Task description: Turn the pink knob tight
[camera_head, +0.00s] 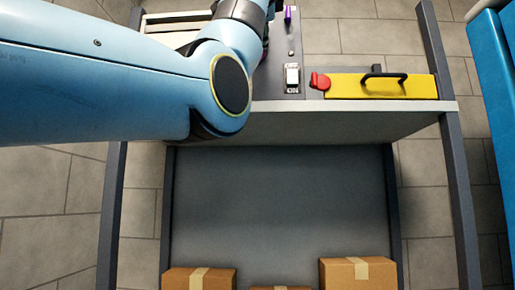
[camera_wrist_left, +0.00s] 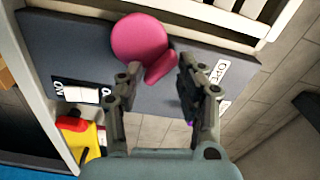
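The pink knob (camera_wrist_left: 140,38) shows in the left wrist view as a round disc with a short pink tab (camera_wrist_left: 160,68). It sits on a dark grey panel (camera_wrist_left: 60,38). My left gripper (camera_wrist_left: 160,65) is open, its two fingers on either side of the tab in the picture. Gaps show between the tab and both fingers; I cannot tell how far off the knob is in depth. An "OPEN" label (camera_wrist_left: 218,72) is on the panel beyond the right finger. In the head view my left arm hides the gripper and nearly all of the knob. My right gripper is not in view.
A white switch (camera_head: 292,75), a red knob (camera_head: 320,82) and a yellow cover with a black handle (camera_head: 350,86) lie right of my arm. A purple part (camera_head: 288,15) stands behind. Cardboard boxes (camera_head: 358,272) are at the front. A blue object (camera_head: 492,70) stands far right.

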